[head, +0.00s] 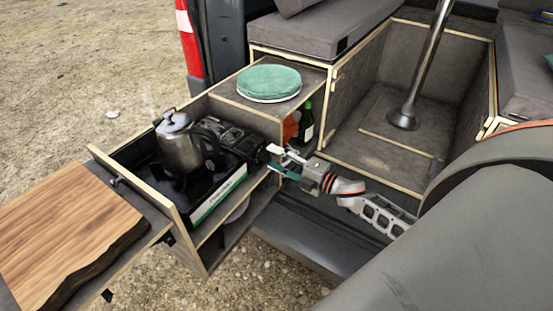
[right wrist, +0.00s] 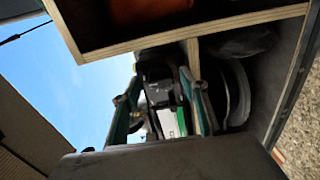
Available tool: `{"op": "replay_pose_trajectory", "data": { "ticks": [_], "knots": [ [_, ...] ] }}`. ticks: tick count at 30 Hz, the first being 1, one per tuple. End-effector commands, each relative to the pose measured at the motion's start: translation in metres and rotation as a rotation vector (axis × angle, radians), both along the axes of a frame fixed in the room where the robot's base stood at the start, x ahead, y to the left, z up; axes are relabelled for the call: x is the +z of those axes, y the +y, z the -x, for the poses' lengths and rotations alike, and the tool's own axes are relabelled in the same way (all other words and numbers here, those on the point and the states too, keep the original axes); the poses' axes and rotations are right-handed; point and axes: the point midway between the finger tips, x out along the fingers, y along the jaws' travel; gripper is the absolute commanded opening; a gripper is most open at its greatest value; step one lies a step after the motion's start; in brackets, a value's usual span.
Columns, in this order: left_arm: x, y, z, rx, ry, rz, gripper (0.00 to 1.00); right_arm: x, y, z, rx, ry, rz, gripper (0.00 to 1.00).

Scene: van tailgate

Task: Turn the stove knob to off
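The black camping stove (head: 240,143) sits in a pulled-out wooden drawer, with a green and white strip along its front edge. A metal kettle (head: 181,146) stands on it, with faint steam above. My right gripper (head: 276,160) is at the stove's right end, its fingers pointing left towards it. In the right wrist view the gripper (right wrist: 160,78) is open, its teal-padded fingers apart. A dark part of the stove (right wrist: 160,90) shows between them; I cannot clearly make out the knob, its setting or any contact. My left gripper is not in view.
A wooden board (head: 65,235) lies at the left. A round green-topped item (head: 269,83) sits on the cabinet above a dark bottle (head: 306,122). Below the stove is an open shelf (head: 230,225). A metal post (head: 425,60) stands in the van.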

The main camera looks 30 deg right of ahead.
Motion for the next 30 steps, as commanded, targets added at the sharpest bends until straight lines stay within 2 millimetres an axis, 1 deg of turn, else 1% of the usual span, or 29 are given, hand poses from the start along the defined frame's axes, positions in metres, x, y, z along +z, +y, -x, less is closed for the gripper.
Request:
{"op": "replay_pose_trajectory", "data": {
  "ticks": [5,8,11,21,24,27,30],
  "knots": [
    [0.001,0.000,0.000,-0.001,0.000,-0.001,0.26,0.000,-0.001,0.002,0.000,0.000,0.001,0.44],
    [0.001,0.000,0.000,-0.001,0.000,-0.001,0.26,-0.001,-0.003,0.009,0.001,0.001,0.002,0.44],
    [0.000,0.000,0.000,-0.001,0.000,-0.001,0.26,-0.001,-0.009,0.023,0.001,0.002,0.002,0.44],
    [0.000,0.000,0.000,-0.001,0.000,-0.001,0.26,-0.001,-0.034,0.084,-0.001,0.003,0.001,0.44],
    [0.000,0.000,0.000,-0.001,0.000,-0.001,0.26,-0.001,-0.040,0.097,-0.001,0.003,0.001,0.44],
    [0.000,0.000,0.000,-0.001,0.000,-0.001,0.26,-0.001,-0.043,0.106,0.000,0.002,0.000,0.44],
    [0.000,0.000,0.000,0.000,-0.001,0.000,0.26,0.000,-0.045,0.110,0.000,0.000,0.000,0.44]
  ]
}}
